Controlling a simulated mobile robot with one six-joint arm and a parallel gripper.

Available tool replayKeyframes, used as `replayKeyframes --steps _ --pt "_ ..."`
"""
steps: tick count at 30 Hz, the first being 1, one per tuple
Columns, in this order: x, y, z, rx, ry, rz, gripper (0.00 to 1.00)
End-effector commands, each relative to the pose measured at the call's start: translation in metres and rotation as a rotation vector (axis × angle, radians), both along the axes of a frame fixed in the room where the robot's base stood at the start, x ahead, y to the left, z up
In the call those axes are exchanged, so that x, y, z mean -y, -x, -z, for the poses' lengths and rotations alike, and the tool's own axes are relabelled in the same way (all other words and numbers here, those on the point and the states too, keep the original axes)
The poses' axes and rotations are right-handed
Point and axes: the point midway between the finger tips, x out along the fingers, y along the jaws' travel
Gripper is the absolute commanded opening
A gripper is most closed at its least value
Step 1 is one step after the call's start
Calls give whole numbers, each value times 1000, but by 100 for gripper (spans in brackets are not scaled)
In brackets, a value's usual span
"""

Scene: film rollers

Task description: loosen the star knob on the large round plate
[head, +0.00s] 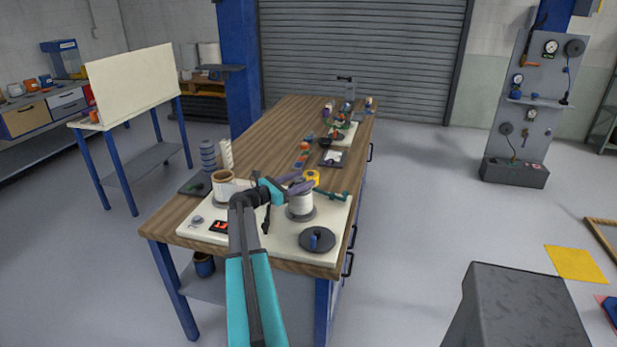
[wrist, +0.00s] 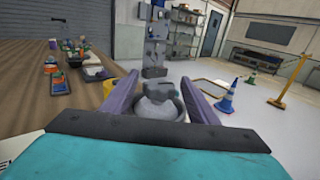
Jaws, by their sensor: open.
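In the wrist view the fingers (wrist: 162,88) stand either side of a grey knob-like piece (wrist: 159,91) on a round pale top (wrist: 157,108); I see a gap on both sides. The knob's star shape is not clear. I cannot tell which round part is the large plate.
The pale board (head: 270,244) lies on a wooden workbench (head: 259,131). A brown-rimmed spool (head: 223,188) stands left of my gripper. A yellow ring (head: 312,178) and a green tool (head: 331,195) lie just behind the roller. The floor right of the bench is mostly free.

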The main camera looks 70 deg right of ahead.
Motion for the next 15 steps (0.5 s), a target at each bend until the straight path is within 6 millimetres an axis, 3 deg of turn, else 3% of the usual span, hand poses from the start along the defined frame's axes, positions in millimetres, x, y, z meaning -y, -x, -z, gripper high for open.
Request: replayKeyframes --steps 6,15 --pt "22 15 -1 -1 -1 1 54" --pt "30 21 0 0 -1 0 54"
